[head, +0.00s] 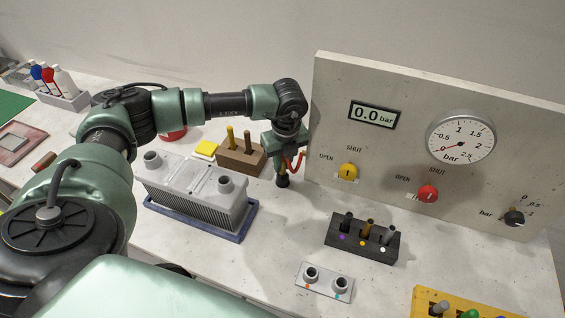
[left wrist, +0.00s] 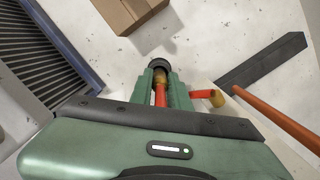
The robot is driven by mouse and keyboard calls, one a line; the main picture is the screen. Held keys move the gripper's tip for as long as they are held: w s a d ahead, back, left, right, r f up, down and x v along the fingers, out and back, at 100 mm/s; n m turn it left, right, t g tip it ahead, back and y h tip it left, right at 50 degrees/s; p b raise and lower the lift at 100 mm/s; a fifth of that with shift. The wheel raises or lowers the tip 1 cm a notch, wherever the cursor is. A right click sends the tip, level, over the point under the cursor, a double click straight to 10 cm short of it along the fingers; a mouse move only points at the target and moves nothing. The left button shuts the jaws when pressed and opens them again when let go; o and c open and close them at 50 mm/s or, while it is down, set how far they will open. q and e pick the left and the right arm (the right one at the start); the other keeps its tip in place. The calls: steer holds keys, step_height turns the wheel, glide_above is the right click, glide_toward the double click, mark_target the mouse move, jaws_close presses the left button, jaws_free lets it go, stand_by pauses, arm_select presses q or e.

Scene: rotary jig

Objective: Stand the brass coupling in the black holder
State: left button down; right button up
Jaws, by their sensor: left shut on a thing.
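My left gripper (head: 283,176) hangs between the wooden block and the panel, left of and behind the black holder. In the left wrist view its fingers (left wrist: 160,84) are shut on a red hose end (left wrist: 160,95) with a brass-coloured section and a black tip. Whether this is the brass coupling I cannot tell. The black holder (head: 350,247) stands in front of the panel, with purple, orange and white dots. A dark piece (head: 347,221), a brass-brown piece (head: 367,228) and a grey piece (head: 388,235) stand in it. My right gripper is out of view.
The wooden block (head: 238,159) with two pegs and a finned grey unit (head: 195,190) on a blue tray are left of the gripper. The gauge panel (head: 390,150) rises on the right. A plate with two sockets (head: 318,291) lies in front of the holder. Bare table lies between.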

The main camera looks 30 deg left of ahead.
arm_select(q)
steer(key=shift+f, duration=0.7)
steer(key=c, duration=1.3)
jaws_free()
steer(key=shift+f, duration=0.1)
steer(key=shift+c, duration=0.2)
step_height(320, 180, up, 12)
steer(key=d+b, duration=0.1)
steer(key=b, duration=0.2)
steer(key=shift+s+b, duration=0.3)
steer(key=shift+s, duration=0.05)
